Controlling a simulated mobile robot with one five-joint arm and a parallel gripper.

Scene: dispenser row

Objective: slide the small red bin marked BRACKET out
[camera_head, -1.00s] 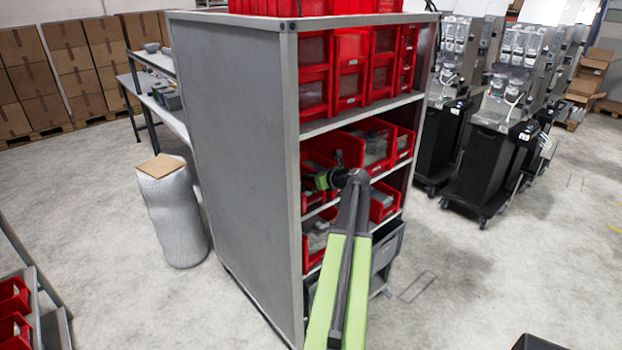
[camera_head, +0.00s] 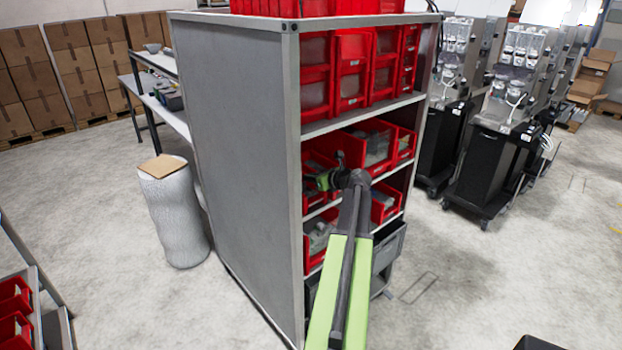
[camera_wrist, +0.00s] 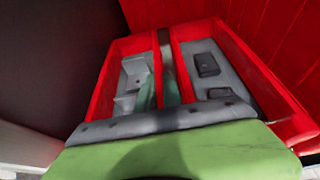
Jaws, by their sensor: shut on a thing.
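In the wrist view, a red bin (camera_wrist: 104,92) lies just beyond the green body of my gripper (camera_wrist: 168,98). Grey parts show in two narrow bays, with red walls and a dark strip between them. I cannot tell whether these bays are one bin or two. In the head view, my gripper (camera_head: 323,181) is at the left end of the middle shelf, against small red bins (camera_head: 316,200). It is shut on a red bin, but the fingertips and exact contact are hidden. No BRACKET label can be read.
A grey cabinet side panel (camera_head: 240,170) stands close left of my gripper. More red bins (camera_head: 352,70) fill the shelf above, and another red bin (camera_head: 314,244) is below. A grey crate (camera_head: 388,250) juts out low. Floor (camera_head: 470,285) to the right is clear.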

